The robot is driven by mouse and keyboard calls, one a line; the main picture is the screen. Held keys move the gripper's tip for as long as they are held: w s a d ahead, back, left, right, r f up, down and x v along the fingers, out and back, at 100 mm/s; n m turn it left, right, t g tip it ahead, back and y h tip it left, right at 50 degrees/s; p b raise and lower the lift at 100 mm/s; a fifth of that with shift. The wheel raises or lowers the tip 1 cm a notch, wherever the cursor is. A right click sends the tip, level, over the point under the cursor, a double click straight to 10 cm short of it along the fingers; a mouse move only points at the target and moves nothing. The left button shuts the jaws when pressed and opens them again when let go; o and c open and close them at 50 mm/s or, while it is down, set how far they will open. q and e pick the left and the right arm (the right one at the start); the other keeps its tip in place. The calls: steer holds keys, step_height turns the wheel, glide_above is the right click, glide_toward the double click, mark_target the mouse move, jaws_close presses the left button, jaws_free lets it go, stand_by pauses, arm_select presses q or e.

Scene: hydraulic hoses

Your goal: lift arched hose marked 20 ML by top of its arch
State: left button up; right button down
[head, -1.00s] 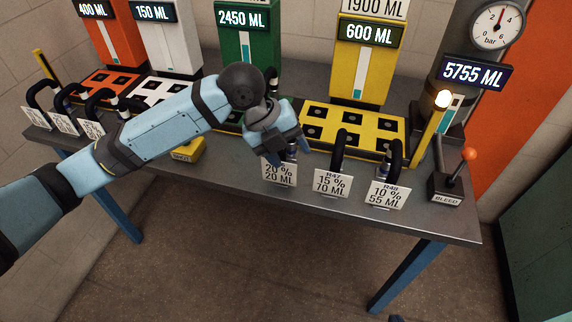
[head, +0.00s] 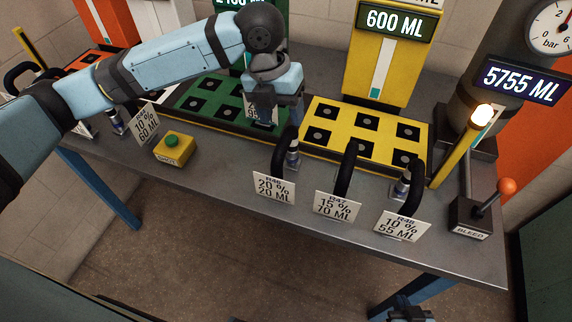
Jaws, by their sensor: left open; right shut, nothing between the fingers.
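The arched black hose marked 20 ML (head: 279,156) stands near the front of the bench, behind its white card (head: 273,187) reading 20 %, 20 ML. A metal fitting shows at its right foot. My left gripper (head: 266,117) is open, behind and above this hose, over the right edge of the green block. It looks apart from the arch, though its lower end lies close to the arch top in the picture. A partly hidden white card shows behind its fingers. My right gripper (head: 409,312) shows only in part at the bottom edge, shut and empty, well below the bench front.
Hoses marked 70 ML (head: 346,168) and 55 ML (head: 406,183) stand close to the right. A yellow box with a green button (head: 174,149) sits to the left. The yellow block (head: 352,155) lies behind. A bleed lever (head: 494,199) stands at the far right.

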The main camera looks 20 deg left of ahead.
mark_target(286, 135)
arm_select(q)
steer(key=f, duration=0.4)
steer(key=shift+d+f, duration=0.1)
steer(key=shift+d, duration=0.25)
steer(key=shift+s+d+f, duration=0.1)
steer(key=shift+s+f, duration=0.05)
steer(key=shift+f, duration=0.7)
steer(key=shift+s+d+f, duration=0.1)
steer(key=shift+f, duration=0.75)
steer(key=shift+s+d+f, duration=0.1)
steer(key=shift+s+f, duration=0.05)
steer(key=shift+f, duration=0.7)
jaws_close()
